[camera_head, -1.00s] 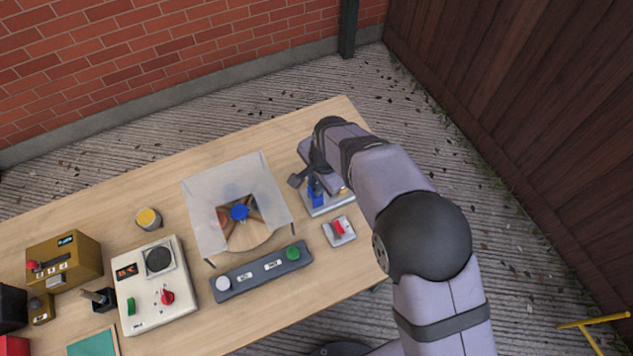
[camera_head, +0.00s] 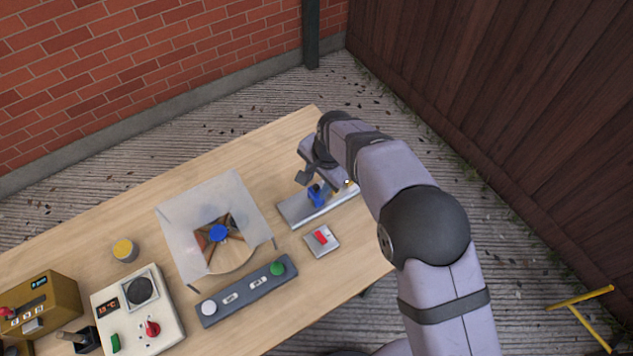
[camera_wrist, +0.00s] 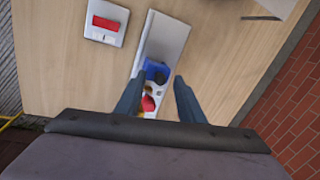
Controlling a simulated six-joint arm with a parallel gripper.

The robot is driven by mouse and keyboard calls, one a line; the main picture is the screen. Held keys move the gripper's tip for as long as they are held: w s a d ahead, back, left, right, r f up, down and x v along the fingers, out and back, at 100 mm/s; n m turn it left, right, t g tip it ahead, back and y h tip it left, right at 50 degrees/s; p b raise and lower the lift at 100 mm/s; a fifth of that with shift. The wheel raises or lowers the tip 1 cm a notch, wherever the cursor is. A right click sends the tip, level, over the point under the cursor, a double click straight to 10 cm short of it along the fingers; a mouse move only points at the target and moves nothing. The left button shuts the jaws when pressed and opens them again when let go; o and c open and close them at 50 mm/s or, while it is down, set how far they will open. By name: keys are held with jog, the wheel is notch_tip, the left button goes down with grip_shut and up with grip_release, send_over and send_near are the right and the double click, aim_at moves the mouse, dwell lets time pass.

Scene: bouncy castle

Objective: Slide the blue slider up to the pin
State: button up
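The blue slider (camera_head: 317,195) sits on a long grey plate (camera_head: 294,212) at the table's right end. In the wrist view the blue slider (camera_wrist: 156,70) lies between the tips of my gripper (camera_wrist: 159,78), whose two fingers stand apart. The left finger is close to the slider; contact cannot be told. A yellow part (camera_wrist: 151,90) and a red part (camera_wrist: 148,104) show on the plate just past the slider, toward my palm. Which part is the pin is unclear. In the head view my gripper (camera_head: 312,182) is over the slider and my arm hides the plate's right end.
A small grey plate with a red switch (camera_head: 320,237) lies in front of the slider plate. A clear shield (camera_head: 190,215) around a blue-knobbed round base (camera_head: 232,258) stands to the left. A button bar (camera_head: 246,291) lies in front of it. Bare table lies behind the slider plate.

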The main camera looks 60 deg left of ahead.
jog(key=shift+r, duration=0.1)
notch_tip(320, 180, up, 7)
jog(key=d+b, duration=0.1)
jog(key=shift+d+b, duration=0.2)
jog(key=shift+b, duration=0.2)
jog(key=shift+w, duration=0.1)
jog(key=shift+c, duration=0.5)
